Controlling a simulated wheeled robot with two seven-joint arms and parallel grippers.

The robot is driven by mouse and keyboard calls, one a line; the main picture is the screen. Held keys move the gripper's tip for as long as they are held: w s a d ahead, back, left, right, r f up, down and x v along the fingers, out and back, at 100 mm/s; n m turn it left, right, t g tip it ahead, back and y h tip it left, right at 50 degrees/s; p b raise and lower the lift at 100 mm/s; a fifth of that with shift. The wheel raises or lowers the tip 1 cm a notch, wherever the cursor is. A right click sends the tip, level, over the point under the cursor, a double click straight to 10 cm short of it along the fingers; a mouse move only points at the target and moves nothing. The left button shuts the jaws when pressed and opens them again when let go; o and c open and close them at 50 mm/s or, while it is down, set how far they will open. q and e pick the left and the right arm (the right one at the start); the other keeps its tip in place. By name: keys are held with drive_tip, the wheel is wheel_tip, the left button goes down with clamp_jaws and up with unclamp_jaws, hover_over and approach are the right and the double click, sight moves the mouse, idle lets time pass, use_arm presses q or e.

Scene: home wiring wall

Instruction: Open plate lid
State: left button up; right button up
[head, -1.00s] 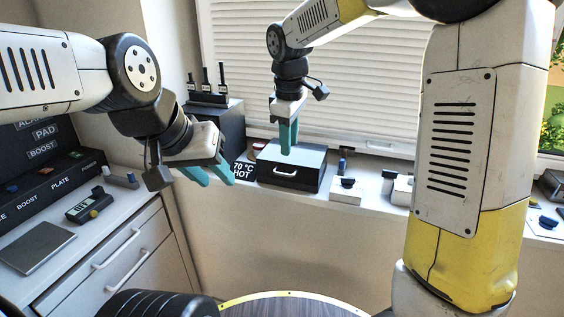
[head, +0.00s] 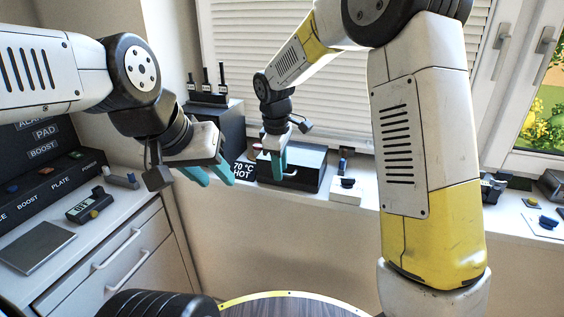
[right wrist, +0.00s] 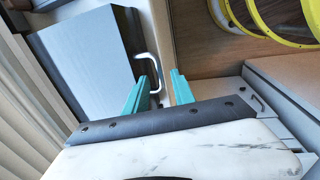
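The dark box (head: 308,177) with a front handle stands on the sill, next to a sign reading 70 °C HOT (head: 243,171). I take its handled front or top to be the plate lid; it looks closed. My right gripper (head: 279,172) points down at the box's front and covers most of the handle. In the right wrist view, the box (right wrist: 80,50) lies at upper left and the pale curved handle (right wrist: 153,66) is just beyond the gap between the open teal fingers (right wrist: 164,82). Contact is not visible. My left gripper (head: 210,177) is open and empty, left of the box.
A dark block (head: 218,128) with upright tools stands behind left. A white switch block (head: 346,190) sits on the sill right of the box. A counter with a panel and a grey plate (head: 35,246) is at left. A yellow-rimmed round table (head: 290,294) is below.

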clamp_jaws()
idle(1.4)
